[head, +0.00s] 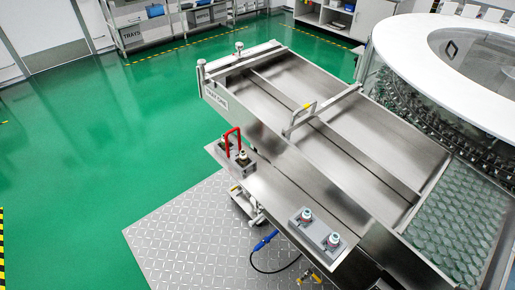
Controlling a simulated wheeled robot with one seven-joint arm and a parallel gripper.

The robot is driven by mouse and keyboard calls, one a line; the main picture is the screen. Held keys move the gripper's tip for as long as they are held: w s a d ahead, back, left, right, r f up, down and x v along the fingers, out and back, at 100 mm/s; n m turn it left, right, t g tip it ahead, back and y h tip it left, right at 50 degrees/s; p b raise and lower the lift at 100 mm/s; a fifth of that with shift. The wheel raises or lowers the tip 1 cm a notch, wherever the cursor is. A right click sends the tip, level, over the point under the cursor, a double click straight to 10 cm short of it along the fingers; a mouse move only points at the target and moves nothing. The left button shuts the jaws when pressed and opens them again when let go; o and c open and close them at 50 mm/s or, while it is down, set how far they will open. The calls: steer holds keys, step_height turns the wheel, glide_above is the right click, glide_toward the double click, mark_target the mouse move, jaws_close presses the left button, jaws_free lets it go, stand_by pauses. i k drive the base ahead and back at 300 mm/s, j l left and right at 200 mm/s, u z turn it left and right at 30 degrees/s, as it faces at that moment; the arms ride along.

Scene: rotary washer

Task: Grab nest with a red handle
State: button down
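The nest with a red handle (233,142) is a small grey block with an upright red loop handle. It sits on the steel side ledge at the left of the washer's infeed table, in the head view. A light-topped round piece stands in the block beside the handle. A second grey block (317,232) with two round light-topped pieces sits further along the same ledge, to the lower right. No red handle shows on it. My gripper is not in view.
The steel infeed table (285,85) has raised walls and a metal handle (299,117) across its middle. Glass vials (455,220) fill its right end beside the round washer (480,50). Green floor lies open at left. A blue-ended hose (265,241) hangs below the ledge.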

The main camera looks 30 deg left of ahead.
mark_target(231, 154)
steer(key=u, duration=1.65)
steer(key=i+j+u, duration=0.2)
steer(key=i+u, duration=0.15)
steer(key=i, duration=0.15)
steer(key=i+j+u, duration=0.1)
steer(key=i+u, duration=0.2)
steer(key=i, duration=0.2)
